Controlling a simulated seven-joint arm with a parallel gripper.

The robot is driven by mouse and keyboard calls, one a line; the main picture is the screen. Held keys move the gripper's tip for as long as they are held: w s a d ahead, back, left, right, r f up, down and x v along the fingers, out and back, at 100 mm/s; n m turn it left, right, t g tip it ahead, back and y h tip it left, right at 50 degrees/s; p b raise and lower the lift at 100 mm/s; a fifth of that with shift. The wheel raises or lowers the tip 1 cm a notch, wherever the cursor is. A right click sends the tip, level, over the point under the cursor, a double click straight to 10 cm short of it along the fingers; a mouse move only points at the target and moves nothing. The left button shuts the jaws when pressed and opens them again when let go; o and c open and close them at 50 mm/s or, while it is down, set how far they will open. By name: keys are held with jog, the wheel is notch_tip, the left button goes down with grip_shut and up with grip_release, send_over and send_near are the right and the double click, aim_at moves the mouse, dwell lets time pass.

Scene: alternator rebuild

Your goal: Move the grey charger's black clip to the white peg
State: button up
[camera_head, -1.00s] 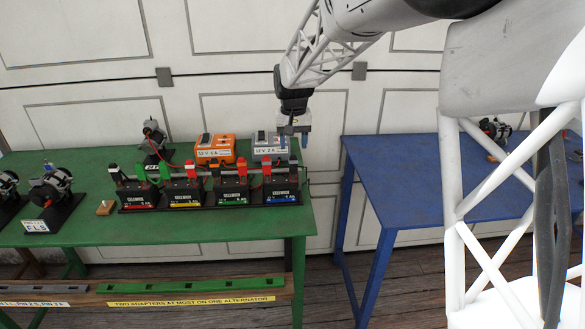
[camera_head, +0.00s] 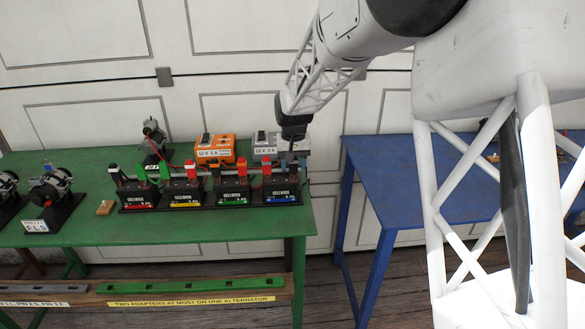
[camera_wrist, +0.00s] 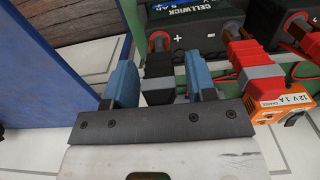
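My gripper (camera_wrist: 160,68) is open in the wrist view, one blue finger on each side of a black clip (camera_wrist: 158,63) with a grey band. A gap shows between the clip and the right finger; the left finger is very close to the clip. The clip is beside a copper-coloured post at the battery's edge. In the head view my gripper is low at the right end of the battery row, its fingertips hard to make out. The grey charger (camera_head: 262,145) stands behind that row. A white-topped peg (camera_head: 113,167) seems to stand at the row's left end.
Several black batteries (camera_head: 232,190) stand in a row on the green table (camera_head: 180,230). A red clip (camera_wrist: 247,58) is close right of my gripper in the wrist view. An orange charger (camera_head: 214,150) stands left of the grey one. The blue table (camera_head: 400,190) is at the right.

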jog(key=c, duration=0.6)
jog(key=shift+r, duration=2)
